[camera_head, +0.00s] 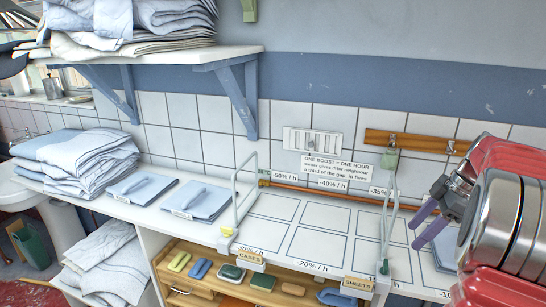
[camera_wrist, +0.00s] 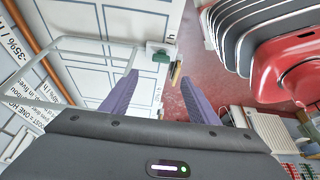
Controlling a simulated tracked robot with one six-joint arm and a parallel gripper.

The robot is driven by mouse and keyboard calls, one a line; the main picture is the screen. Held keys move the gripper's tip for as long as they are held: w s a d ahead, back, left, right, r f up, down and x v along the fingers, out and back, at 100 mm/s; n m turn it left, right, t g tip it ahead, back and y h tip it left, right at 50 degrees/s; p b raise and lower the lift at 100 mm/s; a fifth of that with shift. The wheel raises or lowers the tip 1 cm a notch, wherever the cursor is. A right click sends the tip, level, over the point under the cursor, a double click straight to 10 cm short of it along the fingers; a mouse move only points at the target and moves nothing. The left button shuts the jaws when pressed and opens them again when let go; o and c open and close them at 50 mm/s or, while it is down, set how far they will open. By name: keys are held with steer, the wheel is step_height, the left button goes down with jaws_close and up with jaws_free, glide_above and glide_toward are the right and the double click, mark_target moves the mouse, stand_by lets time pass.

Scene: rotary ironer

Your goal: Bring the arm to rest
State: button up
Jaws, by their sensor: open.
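My gripper (camera_head: 430,221) is at the right of the head view, held in the air in front of the marked counter. Its two purple fingers are apart with nothing between them. In the wrist view my gripper (camera_wrist: 168,92) also shows open and empty, with both purple fingers pointing away from the camera. Part of my red and silver arm covers the right side of the head view and hides the counter behind it.
The white counter (camera_head: 262,208) has outlined spaces and wire frames (camera_head: 386,225) rising from it. Folded cloths (camera_head: 199,199) and a linen stack (camera_head: 78,160) lie left. A shelf (camera_head: 170,55) juts out above. An open drawer (camera_head: 205,283) holds several coloured blocks.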

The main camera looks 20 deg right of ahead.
step_height(320, 180, down, 4)
steer(key=s+m, duration=0.2)
steer(key=m, duration=0.6)
steer(key=s+a+r+m+t+h, duration=0.1)
steer(key=s+a, duration=0.3)
steer(key=a, duration=0.8)
steer(key=s+a+r+m+t+h, duration=0.1)
steer(key=s+a+r, duration=0.1)
steer(key=a, duration=1.1)
steer(key=s+a+r+m+t+h, duration=0.1)
steer(key=s+a, duration=0.4)
steer(key=a, duration=0.7)
steer(key=shift+s+a+r+h, duration=0.3)
steer(key=shift+r, duration=0.05)
